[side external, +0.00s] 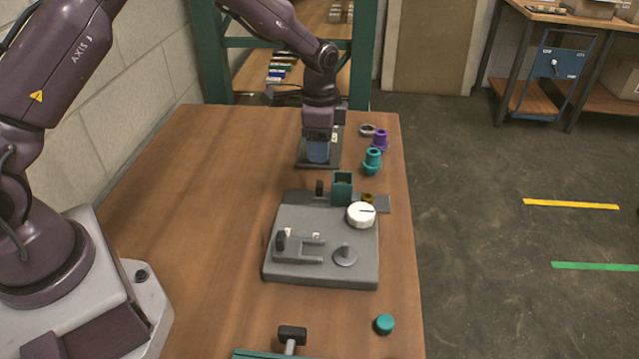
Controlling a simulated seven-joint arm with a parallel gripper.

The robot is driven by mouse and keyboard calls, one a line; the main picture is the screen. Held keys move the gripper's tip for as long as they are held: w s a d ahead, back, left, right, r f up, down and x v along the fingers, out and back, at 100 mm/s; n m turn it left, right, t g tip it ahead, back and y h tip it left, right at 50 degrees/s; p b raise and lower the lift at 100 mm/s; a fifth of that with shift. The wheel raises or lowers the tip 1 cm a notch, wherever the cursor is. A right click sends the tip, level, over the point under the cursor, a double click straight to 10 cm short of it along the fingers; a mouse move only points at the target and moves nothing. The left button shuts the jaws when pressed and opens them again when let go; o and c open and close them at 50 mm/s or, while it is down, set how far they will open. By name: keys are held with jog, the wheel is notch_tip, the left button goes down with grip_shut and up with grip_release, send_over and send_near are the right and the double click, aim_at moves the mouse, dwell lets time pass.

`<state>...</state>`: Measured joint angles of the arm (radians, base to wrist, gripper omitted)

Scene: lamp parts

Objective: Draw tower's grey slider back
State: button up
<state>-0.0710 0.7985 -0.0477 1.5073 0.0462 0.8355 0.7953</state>
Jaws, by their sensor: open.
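The teal tower (342,184) stands upright at the back edge of the grey fixture (310,215). A flat grey slider (383,204) sticks out to the right of the tower, behind the white dial. A small brass-coloured piece (368,197) sits by it. A dark knob (319,188) stands just left of the tower. My gripper (318,142) points down over a dark plate behind the fixture, clear of the tower and slider. It is open; its fingertips are hard to make out against a bluish block (318,152) directly below.
Teal (372,162) and purple (380,140) parts stand right of the dark plate (306,160). A teal cap (384,324) lies in front. The table's left side is clear.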

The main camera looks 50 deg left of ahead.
aim_at(319, 183)
notch_tip(319, 183, down, 11)
jog(key=shift+r, duration=0.15)
